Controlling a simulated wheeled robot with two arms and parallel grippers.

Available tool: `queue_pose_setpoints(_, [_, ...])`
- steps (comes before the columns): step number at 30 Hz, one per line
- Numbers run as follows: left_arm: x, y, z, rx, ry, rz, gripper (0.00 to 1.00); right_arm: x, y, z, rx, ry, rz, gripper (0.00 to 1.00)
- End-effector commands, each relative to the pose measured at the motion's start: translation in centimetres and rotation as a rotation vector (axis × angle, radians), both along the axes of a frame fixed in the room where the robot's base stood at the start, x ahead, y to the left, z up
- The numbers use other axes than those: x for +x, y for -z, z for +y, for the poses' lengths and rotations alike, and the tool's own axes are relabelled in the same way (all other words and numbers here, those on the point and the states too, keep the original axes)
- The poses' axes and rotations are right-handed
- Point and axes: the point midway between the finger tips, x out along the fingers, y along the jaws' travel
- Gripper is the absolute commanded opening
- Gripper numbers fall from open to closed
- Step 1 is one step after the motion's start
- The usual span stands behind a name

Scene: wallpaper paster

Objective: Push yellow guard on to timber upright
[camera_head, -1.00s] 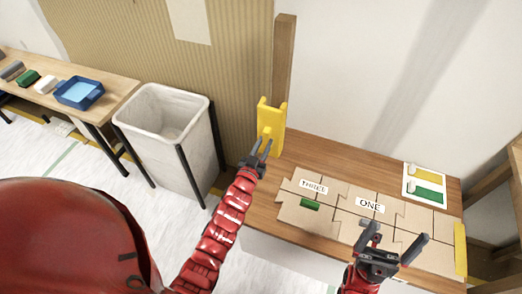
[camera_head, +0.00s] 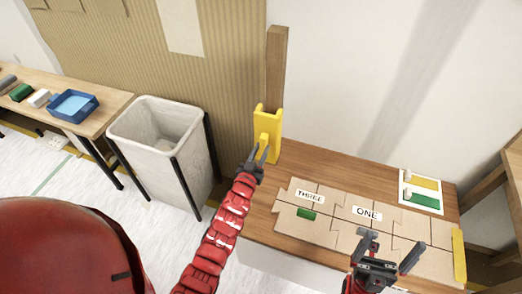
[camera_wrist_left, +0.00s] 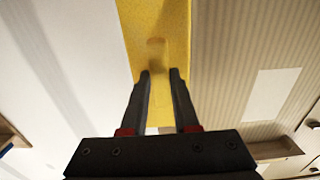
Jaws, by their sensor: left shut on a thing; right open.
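The yellow guard (camera_head: 267,122) is a channel-shaped piece at the lower part of the timber upright (camera_head: 276,68), at the back left corner of the table. The timber rises above and behind it. I cannot tell how far the guard is seated around the timber. My left gripper (camera_head: 261,157) is shut on the guard's lower front part. In the left wrist view the fingers (camera_wrist_left: 160,80) close on a small yellow projection of the guard (camera_wrist_left: 175,25). My right gripper (camera_head: 390,250) is open and empty above the cardboard pieces at the table's front right.
A grey bin (camera_head: 160,140) stands to the left. A side bench holds a blue tray (camera_head: 74,105).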

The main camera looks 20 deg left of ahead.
Motion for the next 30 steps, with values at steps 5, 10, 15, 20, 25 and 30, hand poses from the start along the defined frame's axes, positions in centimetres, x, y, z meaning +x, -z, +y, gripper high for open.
queue_pose_setpoints(5, [0.1, 0.0, 0.0, 0.000, 0.000, -0.001, 0.00, 0.0, 0.0, 0.0, 0.000, 0.000, 0.000, 1.00])
queue_pose_setpoints(10, [0.4, 0.0, 0.0, 0.000, 0.001, -0.001, 0.00, 0.0, 0.1, 0.0, 0.000, 0.000, 0.000, 1.00])
queue_pose_setpoints(15, [0.9, 0.0, -0.1, 0.000, 0.001, -0.001, 0.00, 0.0, 0.2, 0.0, 0.000, 0.000, 0.000, 1.00])
queue_pose_setpoints(20, [1.3, 0.0, -0.1, 0.000, 0.001, -0.001, 0.00, 0.0, 0.3, 0.0, 0.000, 0.000, 0.000, 1.00])
queue_pose_setpoints(25, [1.7, 0.0, -0.1, 0.000, 0.000, -0.001, 0.00, 0.0, 0.4, 0.0, 0.000, 0.000, 0.000, 1.00])
queue_pose_setpoints(30, [2.2, 0.0, -0.1, 0.000, 0.000, -0.001, 0.00, 0.0, 0.4, 0.0, 0.000, 0.000, 0.000, 1.00])
